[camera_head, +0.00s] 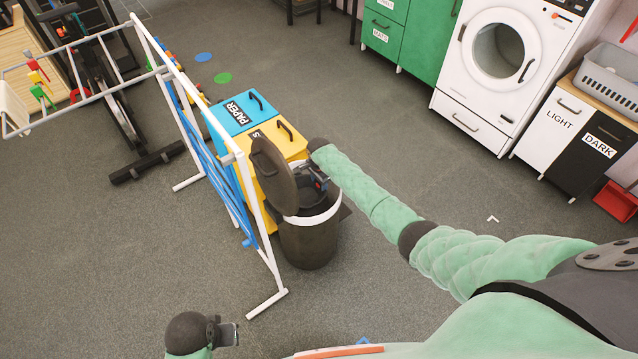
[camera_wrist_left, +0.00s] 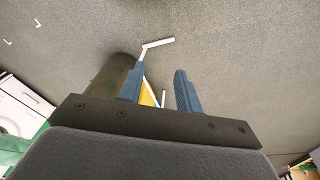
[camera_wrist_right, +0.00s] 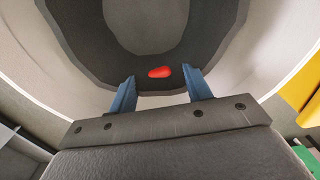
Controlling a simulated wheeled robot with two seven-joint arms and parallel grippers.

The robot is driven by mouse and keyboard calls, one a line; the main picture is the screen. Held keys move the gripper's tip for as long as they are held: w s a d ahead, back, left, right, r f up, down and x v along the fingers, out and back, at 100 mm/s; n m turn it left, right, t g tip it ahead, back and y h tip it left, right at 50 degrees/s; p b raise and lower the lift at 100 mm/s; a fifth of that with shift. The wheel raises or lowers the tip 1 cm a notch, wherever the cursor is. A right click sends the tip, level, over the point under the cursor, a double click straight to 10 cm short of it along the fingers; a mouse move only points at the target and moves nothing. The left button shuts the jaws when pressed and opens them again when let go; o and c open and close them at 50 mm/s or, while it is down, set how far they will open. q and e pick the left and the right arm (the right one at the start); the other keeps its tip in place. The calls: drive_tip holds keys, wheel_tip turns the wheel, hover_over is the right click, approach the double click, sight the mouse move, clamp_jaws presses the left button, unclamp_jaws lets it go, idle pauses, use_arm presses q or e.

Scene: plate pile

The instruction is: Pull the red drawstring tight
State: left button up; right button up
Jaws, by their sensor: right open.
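A dark round bin (camera_head: 308,245) stands on the floor with its lid (camera_head: 272,176) tipped open and a white liner (camera_head: 322,216) around its rim. The red drawstring (camera_wrist_right: 159,72) shows as a small red piece on the dark liner in the right wrist view, just beyond and between my right fingertips. My right gripper (camera_wrist_right: 161,80) is open over the bin mouth, and it also shows in the head view (camera_head: 319,183). I cannot tell whether it touches the drawstring. My left gripper (camera_wrist_left: 158,74) is open and empty, low at the front in the head view (camera_head: 236,334), apart from the bin.
A yellow bin (camera_head: 290,145) and a blue paper bin (camera_head: 228,113) stand right behind the dark bin. A white drying rack (camera_head: 243,180) is close on its left. A washing machine (camera_head: 492,60) and cabinets stand at the back right. The floor right of the bin is clear.

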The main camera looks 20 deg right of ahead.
sight(319, 184)
drive_tip(key=shift+f, duration=0.2)
drive_tip(key=shift+c, duration=0.2)
